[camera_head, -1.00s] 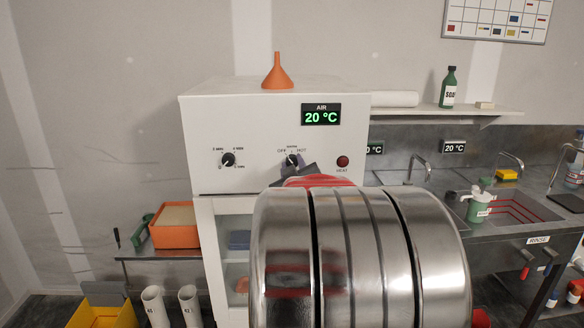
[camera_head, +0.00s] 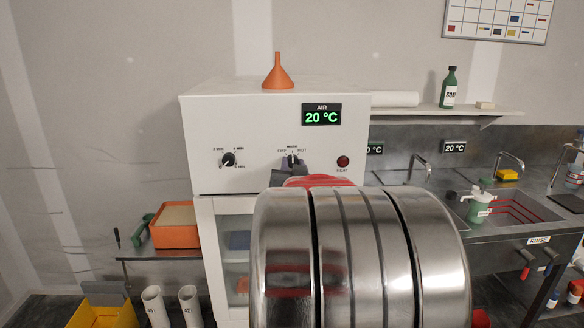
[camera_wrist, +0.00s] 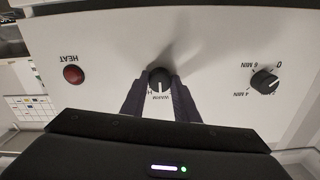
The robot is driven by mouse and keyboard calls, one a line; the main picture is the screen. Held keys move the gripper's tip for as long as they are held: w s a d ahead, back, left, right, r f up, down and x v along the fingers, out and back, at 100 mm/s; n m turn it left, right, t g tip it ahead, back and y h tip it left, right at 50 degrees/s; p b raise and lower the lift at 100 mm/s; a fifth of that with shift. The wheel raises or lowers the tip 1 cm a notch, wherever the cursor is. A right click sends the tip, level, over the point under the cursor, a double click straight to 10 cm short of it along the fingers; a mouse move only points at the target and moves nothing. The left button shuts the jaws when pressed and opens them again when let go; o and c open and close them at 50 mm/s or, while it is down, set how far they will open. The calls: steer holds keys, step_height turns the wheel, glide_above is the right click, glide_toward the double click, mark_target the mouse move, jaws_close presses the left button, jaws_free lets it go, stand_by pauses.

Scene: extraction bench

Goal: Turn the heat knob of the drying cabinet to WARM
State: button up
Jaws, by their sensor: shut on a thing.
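The white drying cabinet (camera_head: 225,112) stands ahead of me. Its black heat knob (camera_head: 292,160) sits mid-panel below small OFF, WARM and HOT labels. My gripper (camera_head: 292,169) is shut on this knob, partly hidden behind my arm. In the wrist view, which sees the panel upside down, the two dark fingers of my gripper (camera_wrist: 160,85) stand either side of the heat knob (camera_wrist: 160,78). The knob's white mark points straight at the WARM label there, and upward in the head view. The AIR display (camera_head: 321,115) reads 20 °C.
A timer knob (camera_head: 228,160) with minute marks is left of the heat knob. A red HEAT lamp (camera_head: 343,161) is to the right. An orange funnel (camera_head: 278,72) stands on the cabinet. A sink bench (camera_head: 490,230) lies to the right.

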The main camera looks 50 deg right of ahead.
steer(key=shift+f, duration=0.1)
stand_by(0.3)
steer(key=o, duration=1.1)
steer(key=shift+c, duration=0.2)
